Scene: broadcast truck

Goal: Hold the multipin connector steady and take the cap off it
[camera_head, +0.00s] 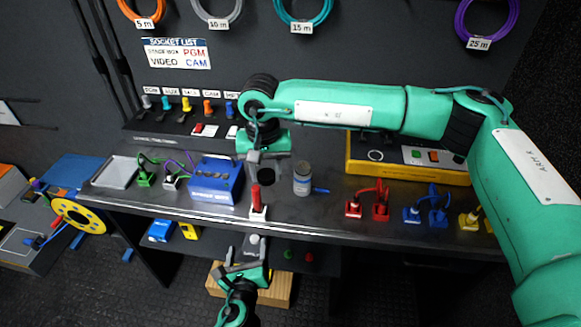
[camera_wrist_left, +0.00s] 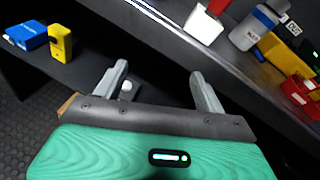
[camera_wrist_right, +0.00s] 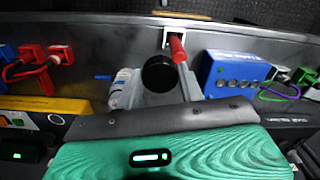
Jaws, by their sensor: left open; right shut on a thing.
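My right gripper (camera_head: 262,168) is shut above the bench, between the blue box and the grey bottle. A piece with a round black end, which looks like the cap (camera_head: 265,176) on the multipin connector, sits at its fingers. The black end also shows between the fingers in the right wrist view (camera_wrist_right: 160,73). The connector's body is mostly hidden by the cap and fingers, so I cannot see how the cap sits. My left gripper (camera_head: 244,253) is low, in front of the bench edge. Its fingers are apart and empty in the left wrist view (camera_wrist_left: 158,88).
A red-handled plug on a white base (camera_head: 257,211) stands at the bench edge just below the right gripper. A blue box (camera_head: 215,181) is left of it; a grey bottle (camera_head: 302,180) is right. Red connectors (camera_head: 380,205) stand farther right. A wooden block (camera_head: 278,290) lies below.

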